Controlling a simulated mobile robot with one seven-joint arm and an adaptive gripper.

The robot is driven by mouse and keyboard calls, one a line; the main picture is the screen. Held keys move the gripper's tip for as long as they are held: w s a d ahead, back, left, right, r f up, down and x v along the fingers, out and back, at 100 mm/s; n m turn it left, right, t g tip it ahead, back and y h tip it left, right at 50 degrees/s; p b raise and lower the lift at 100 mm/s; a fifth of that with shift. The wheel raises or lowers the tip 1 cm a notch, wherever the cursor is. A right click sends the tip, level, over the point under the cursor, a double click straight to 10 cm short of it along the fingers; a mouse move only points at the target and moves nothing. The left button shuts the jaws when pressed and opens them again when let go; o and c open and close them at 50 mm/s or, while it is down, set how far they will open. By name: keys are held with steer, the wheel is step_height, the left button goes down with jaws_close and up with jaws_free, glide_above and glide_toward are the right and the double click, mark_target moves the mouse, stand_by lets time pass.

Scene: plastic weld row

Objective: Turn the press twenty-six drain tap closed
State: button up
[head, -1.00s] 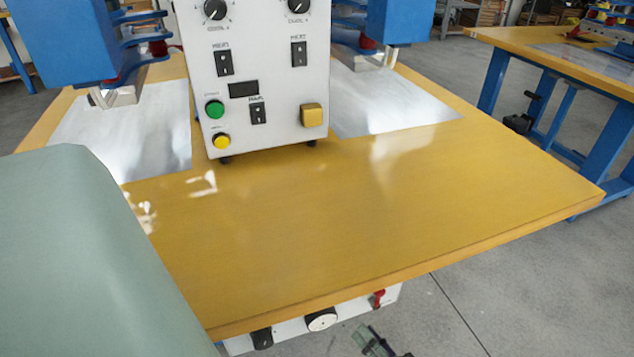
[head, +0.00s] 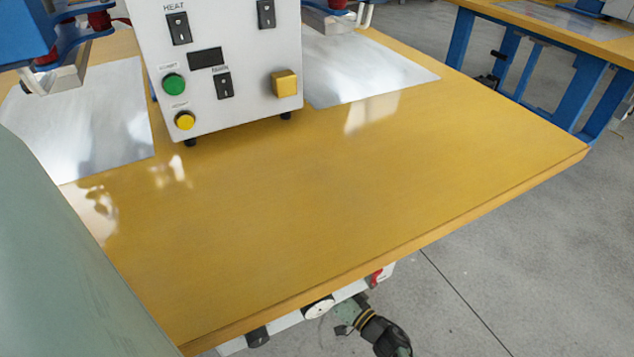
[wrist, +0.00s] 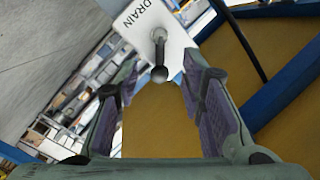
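In the wrist view the drain tap (wrist: 159,70) is a short grey metal stem with a round end, on a white plate (wrist: 150,25) lettered DRAIN. The stem points towards the camera. My gripper (wrist: 155,95) is open, its two dark purple-padded fingers apart on either side, with the tap end between or just beyond the tips. I cannot tell contact. In the head view my gripper (head: 345,312) is beside the white box under the table's front edge. The drain tap cannot be made out clearly there.
The yellow-topped table (head: 330,210) overhangs the white box, which carries a white round knob (head: 318,308), a black knob (head: 257,338) and a red part (head: 376,277). A white control unit (head: 225,70) stands on top. Grey floor (head: 520,260) is open at right.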

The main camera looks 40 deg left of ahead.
steer(key=shift+w+a, duration=0.15)
steer(key=shift+a, duration=1.1)
steer(key=shift+c, duration=0.5)
jaws_close()
